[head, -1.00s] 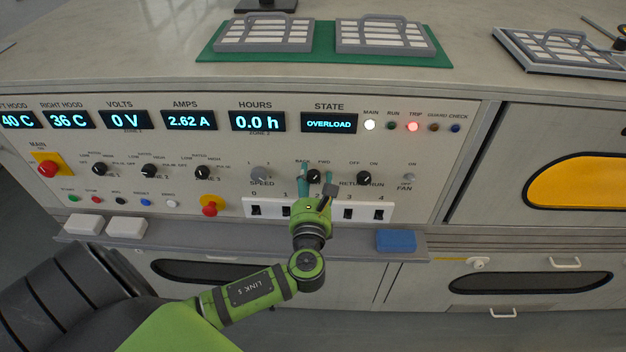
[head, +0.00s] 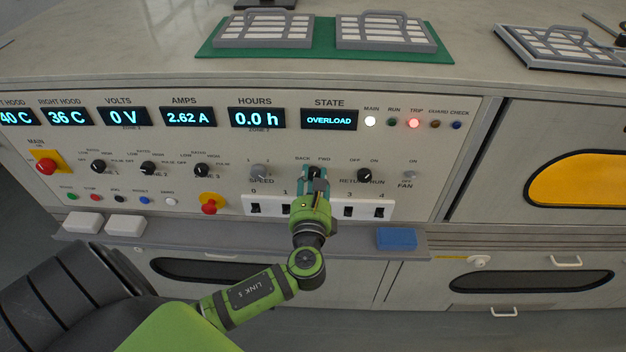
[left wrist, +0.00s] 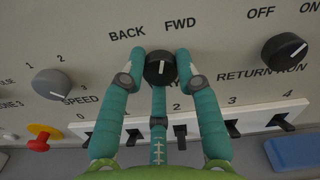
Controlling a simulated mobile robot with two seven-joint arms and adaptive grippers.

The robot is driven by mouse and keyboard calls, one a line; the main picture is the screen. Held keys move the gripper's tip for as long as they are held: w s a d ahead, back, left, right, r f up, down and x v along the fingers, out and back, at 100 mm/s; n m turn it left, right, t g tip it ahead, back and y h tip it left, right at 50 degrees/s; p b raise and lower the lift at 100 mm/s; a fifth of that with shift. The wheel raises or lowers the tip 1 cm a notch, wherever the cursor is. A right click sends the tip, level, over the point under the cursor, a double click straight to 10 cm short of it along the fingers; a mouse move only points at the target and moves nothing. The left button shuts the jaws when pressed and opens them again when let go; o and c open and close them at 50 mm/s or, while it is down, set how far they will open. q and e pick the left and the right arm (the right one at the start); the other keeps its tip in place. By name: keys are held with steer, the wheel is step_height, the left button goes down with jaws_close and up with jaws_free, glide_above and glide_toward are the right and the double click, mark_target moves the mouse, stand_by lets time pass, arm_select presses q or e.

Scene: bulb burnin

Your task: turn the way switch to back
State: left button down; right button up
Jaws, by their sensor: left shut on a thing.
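The way switch (head: 315,172) is a black knob on the front panel, under the labels BACK and FWD. My left gripper (head: 314,183) is shut on this knob. In the left wrist view its teal fingers (left wrist: 161,66) stand on both sides of the knob, with a third finger below it. My right gripper is not in view.
The grey speed knob (left wrist: 52,83) is to the left and the black return/run knob (left wrist: 284,51) to the right. A row of rocker switches (head: 350,210) lies below. A blue block (head: 397,239) sits on the ledge. The state display (head: 329,119) reads OVERLOAD; the trip lamp (head: 414,122) is red.

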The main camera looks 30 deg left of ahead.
arm_select(q)
steer(key=shift+r+n+b, duration=0.1)
steer(key=shift+n+b, duration=1.9)
steer(key=shift+n, duration=2.6)
steer(key=c, duration=0.9)
jaws_free()
steer(key=shift+a, duration=0.1)
steer(key=v, duration=1.2)
